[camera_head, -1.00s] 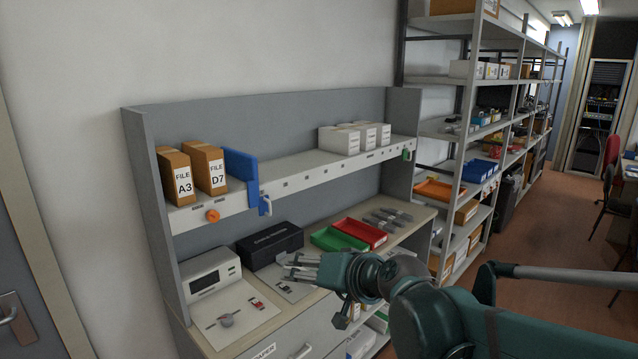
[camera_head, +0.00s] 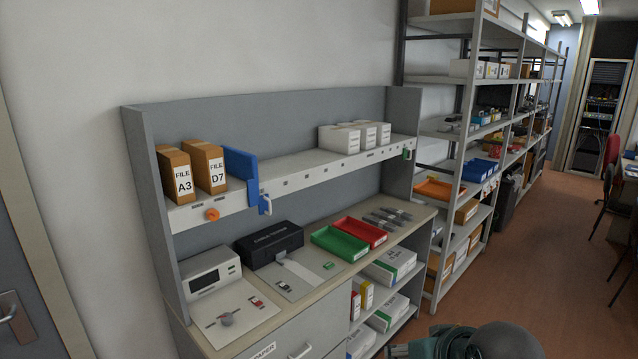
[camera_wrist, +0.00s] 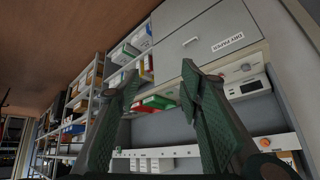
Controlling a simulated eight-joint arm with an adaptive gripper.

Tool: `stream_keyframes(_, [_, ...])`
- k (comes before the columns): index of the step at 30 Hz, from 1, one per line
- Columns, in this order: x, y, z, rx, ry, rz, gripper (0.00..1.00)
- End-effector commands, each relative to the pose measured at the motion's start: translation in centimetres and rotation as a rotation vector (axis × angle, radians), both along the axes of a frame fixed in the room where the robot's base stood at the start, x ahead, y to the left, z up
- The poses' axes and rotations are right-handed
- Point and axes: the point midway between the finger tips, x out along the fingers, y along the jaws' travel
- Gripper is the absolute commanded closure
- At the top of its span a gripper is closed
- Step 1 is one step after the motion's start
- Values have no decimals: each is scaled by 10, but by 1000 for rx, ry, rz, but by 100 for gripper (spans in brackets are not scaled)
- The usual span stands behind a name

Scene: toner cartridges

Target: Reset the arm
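My gripper (camera_wrist: 158,75) shows in the wrist view with its two green fingers spread well apart and nothing between them, so it is open and empty. In the head view only part of my arm shows at the bottom edge, right of centre, clear of the workbench, and the fingers cannot be made out there. The workbench (camera_head: 290,335) stands in front, with a green tray (camera_head: 340,243) and a red tray (camera_head: 361,232) on its top. Several dark grey cartridge-like pieces (camera_head: 388,216) lie right of the trays.
A black box (camera_head: 270,244) and a white device (camera_head: 212,272) stand on the bench. The upper shelf (camera_head: 290,182) holds file boxes (camera_head: 205,167), a blue holder (camera_head: 241,175) and white boxes (camera_head: 354,137). A tall rack (camera_head: 465,130) stands right.

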Motion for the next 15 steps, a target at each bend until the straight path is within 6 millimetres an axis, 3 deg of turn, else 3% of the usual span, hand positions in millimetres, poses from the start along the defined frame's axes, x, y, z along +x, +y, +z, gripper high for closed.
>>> stream_keyframes(6, [-28,-31,-13,-74,33,-41,63])
stream_keyframes(15, [-36,-40,-16,-96,44,-54,63])
